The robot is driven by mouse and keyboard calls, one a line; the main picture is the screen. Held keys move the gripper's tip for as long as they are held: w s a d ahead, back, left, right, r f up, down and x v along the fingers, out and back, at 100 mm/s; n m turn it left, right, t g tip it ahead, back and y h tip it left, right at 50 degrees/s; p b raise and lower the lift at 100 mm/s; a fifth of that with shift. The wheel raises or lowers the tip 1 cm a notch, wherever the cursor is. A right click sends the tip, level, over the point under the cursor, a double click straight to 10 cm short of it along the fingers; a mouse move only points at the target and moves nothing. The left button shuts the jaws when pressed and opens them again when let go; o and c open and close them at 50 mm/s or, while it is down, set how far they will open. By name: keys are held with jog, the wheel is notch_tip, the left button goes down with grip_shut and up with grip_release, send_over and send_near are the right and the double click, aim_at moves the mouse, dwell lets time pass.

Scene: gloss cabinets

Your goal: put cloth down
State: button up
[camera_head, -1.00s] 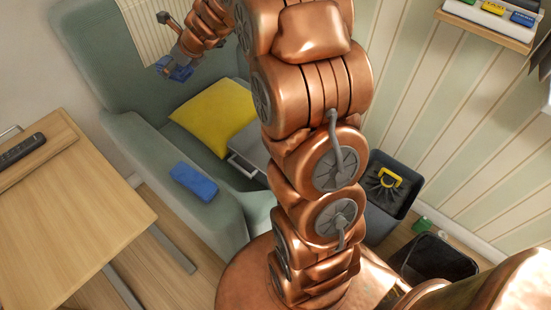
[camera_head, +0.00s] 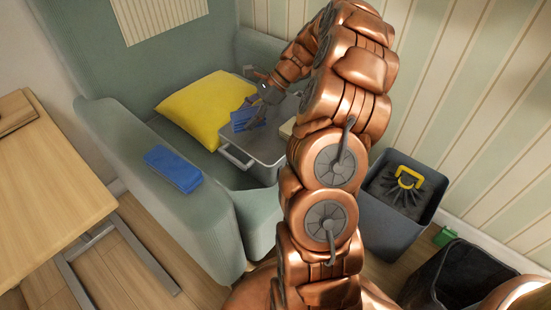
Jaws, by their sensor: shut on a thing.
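My gripper (camera_head: 251,100) is at the armchair seat, shut on a blue cloth (camera_head: 247,118). The cloth hangs from the fingers over the grey metal tray (camera_head: 270,148). I cannot tell whether the cloth touches the tray. The tray rests on the armchair seat, with a handle at its near left side; my arm covers its right part. Another blue item (camera_head: 173,169), flat and folded-looking, lies on the left armrest.
A yellow cushion (camera_head: 200,108) lies left of the tray on the green armchair (camera_head: 105,125). A wooden table (camera_head: 50,190) is at left. A dark bin (camera_head: 385,215) with a yellow-handled item and an open black bin (camera_head: 465,275) stand at right.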

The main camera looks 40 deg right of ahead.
aim_at(263, 158)
jog(key=shift+n+g, duration=0.3)
jog(key=shift+n, duration=0.2)
jog(key=s+f, duration=0.1)
jog(key=s+d+f+b, duration=0.1)
jog(key=s+f, duration=0.1)
jog(key=shift+s+d+f, duration=0.1)
jog(key=shift+s+d, duration=0.25)
jog(key=shift+s, duration=0.05)
notch_tip(263, 158, down, 10)
jog(key=b, duration=0.4)
jog(key=shift+s, duration=0.1)
jog(key=o, duration=1.2)
jog(key=shift+o, duration=0.2)
jog(key=p+v, duration=0.4)
jog(key=v, duration=0.8)
jog(key=shift+d, duration=0.2)
jog(key=shift+a, duration=0.1)
